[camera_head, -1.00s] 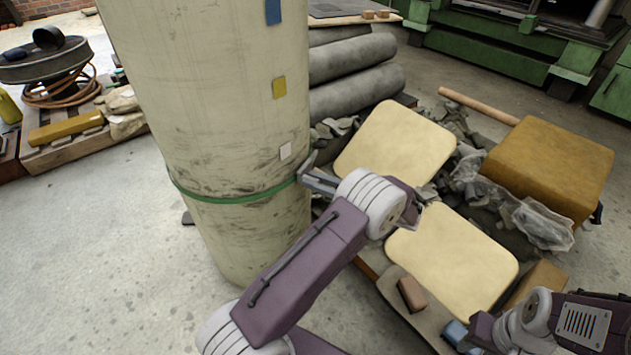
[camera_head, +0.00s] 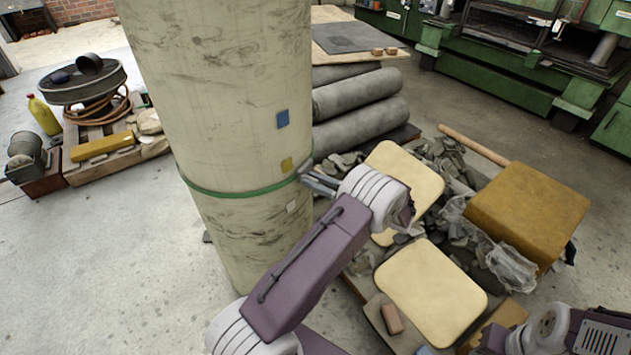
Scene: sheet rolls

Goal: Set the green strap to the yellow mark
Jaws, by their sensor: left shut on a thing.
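The green strap (camera_head: 235,193) runs around the tall, pale, upright roll (camera_head: 225,80). At its right side it lies just below the yellow mark (camera_head: 287,164) and above the white mark (camera_head: 292,206). A blue mark (camera_head: 283,119) sits higher on the roll. My left gripper (camera_head: 307,176) is at the roll's right edge, shut on the strap at its right end; the roll's side partly hides the grip. Part of my right arm shows in the lower right corner, but its fingertips are not in view.
Grey rolls (camera_head: 360,110) lie stacked behind the roll. To the right are cream pads (camera_head: 432,290), a mustard block (camera_head: 530,210) and rubble. A pallet (camera_head: 105,165) with a yellow bar stands at left. The floor (camera_head: 100,270) at front left is clear.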

